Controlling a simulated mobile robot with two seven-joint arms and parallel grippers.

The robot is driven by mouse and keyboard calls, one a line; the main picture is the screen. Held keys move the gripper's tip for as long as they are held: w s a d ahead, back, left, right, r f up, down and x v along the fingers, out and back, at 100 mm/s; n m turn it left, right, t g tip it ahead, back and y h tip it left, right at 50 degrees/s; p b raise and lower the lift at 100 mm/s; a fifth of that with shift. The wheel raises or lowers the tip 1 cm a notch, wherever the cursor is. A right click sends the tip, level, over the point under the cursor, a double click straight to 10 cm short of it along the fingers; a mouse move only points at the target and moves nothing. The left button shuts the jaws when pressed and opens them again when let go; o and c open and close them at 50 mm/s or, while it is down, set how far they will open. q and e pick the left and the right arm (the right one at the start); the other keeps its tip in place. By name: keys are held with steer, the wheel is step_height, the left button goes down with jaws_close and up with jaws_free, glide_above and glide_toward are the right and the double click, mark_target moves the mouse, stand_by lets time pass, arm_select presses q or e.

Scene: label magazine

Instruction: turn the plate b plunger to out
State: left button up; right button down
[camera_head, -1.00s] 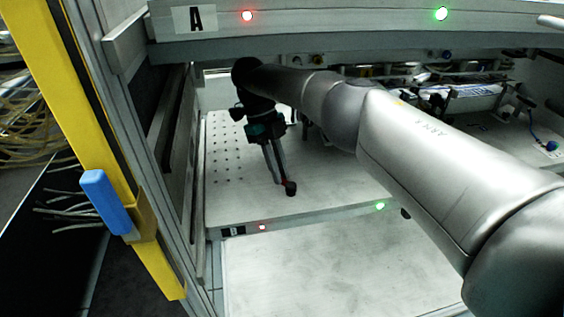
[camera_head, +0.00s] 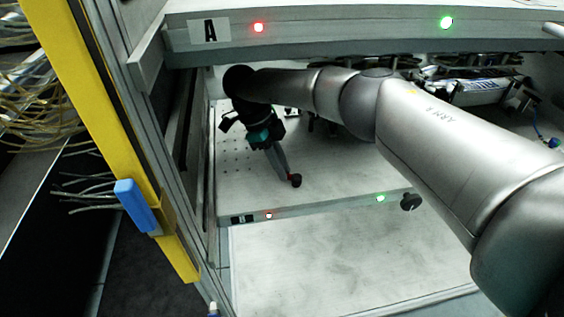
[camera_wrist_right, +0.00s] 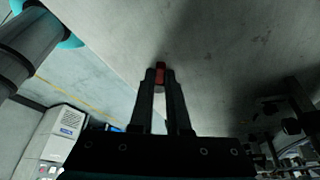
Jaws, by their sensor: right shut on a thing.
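My right gripper (camera_head: 291,174) reaches down over the lower plate, marked B (camera_head: 330,192). Its fingers are shut on a small dark knob with a red part (camera_head: 296,181). In the wrist view, the red part (camera_wrist_right: 160,72) shows between the fingertips (camera_wrist_right: 160,78). I cannot tell whether this knob is fixed to the plate or which setting it has. Another black knob (camera_head: 411,202) sits near the right end of the plate's front edge, apart from the gripper. My left gripper is not in view.
The upper beam marked A (camera_head: 340,32) runs above my right arm. A yellow post (camera_head: 120,150) with a blue handle (camera_head: 135,205) stands at the left. Cables and fittings (camera_head: 490,88) lie at the back right. A lower pale panel (camera_head: 340,260) is clear.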

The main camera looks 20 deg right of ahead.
stand_by(0.4)
steer(key=c, duration=0.9)
jaws_free()
